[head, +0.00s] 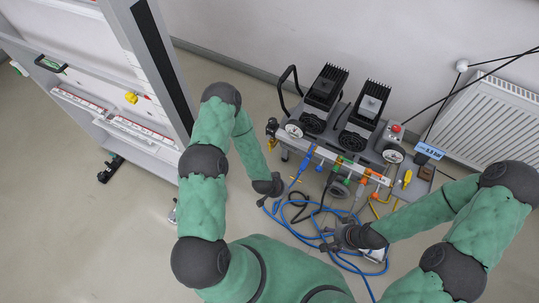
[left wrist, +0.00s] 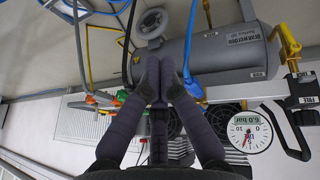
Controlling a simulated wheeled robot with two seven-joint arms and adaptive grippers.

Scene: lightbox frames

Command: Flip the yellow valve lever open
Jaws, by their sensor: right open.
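A small yellow piece (head: 272,144) shows at the left end of the compressor (head: 335,145). A yellow handle (head: 407,177) shows at its right end. I cannot tell for sure which is the valve lever. In the left wrist view a curved yellow bar (left wrist: 289,38) stands at the right by the grey tank (left wrist: 225,52). My left gripper (left wrist: 160,78) looks shut and empty, its fingertips together in front of the tank and apart from the yellow bar. My right gripper (head: 338,236) is open, low over the blue hose (head: 300,234), away from both yellow parts.
A pressure gauge (left wrist: 249,132) sits below the yellow bar in the left wrist view. Blue hose loops cover the floor before the compressor. A white radiator (head: 500,115) stands at the right, a board frame (head: 160,70) at the left. The floor between frame and compressor is mostly clear.

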